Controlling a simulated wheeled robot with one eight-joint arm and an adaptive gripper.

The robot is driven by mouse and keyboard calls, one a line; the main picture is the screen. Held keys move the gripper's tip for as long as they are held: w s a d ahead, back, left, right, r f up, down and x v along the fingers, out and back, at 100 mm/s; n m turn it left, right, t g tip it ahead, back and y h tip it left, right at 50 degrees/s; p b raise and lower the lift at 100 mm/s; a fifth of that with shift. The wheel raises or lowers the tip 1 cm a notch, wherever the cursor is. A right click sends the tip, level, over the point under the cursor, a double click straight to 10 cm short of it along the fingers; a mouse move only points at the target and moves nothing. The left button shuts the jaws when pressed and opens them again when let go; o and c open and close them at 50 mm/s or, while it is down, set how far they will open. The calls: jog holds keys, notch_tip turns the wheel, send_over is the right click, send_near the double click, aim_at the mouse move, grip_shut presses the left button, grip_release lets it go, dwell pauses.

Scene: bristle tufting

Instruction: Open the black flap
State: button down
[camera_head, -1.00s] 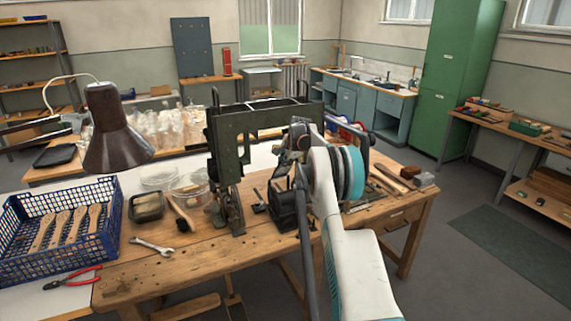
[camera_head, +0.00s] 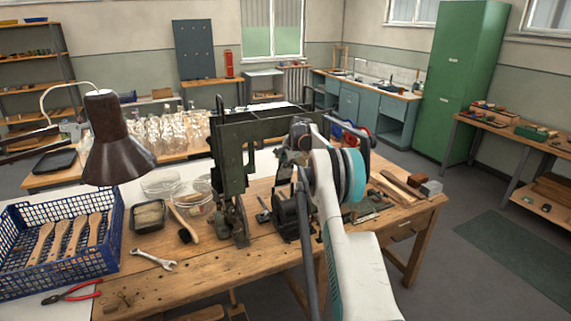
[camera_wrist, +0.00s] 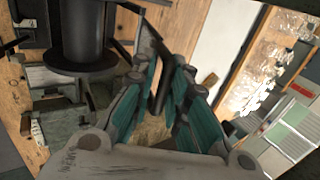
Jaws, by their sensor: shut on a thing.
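In the wrist view, my gripper (camera_wrist: 167,62) has its teal-lined fingers closed in around a dark, narrow piece, which looks like the black flap (camera_wrist: 162,92). The piece stands edge-on between the fingers, and much of it is hidden by them. How far the flap is open I cannot tell. In the head view, the dark green machine (camera_head: 229,155) stands on the wooden workbench (camera_head: 215,262). My white arm reaches to the machine's right side and covers the flap and fingertips there.
A black cylinder on a round base (camera_wrist: 82,55) is close left of my fingers in the wrist view. On the bench's left are a blue crate (camera_head: 60,268) of wooden handles, a wrench (camera_head: 153,259), red pliers (camera_head: 70,292) and a brown lamp (camera_head: 113,140).

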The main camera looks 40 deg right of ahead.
jog(key=shift+r, duration=0.2)
jog(key=c, duration=1.9)
grip_release()
jog(key=shift+o, duration=1)
jog(key=shift+s+r, duration=0.15)
jog(key=shift+s, duration=0.05)
jog(key=shift+w+f, duration=0.1)
jog(key=shift+f, duration=0.1)
jog(key=v, duration=1.2)
jog(key=shift+a, duration=0.1)
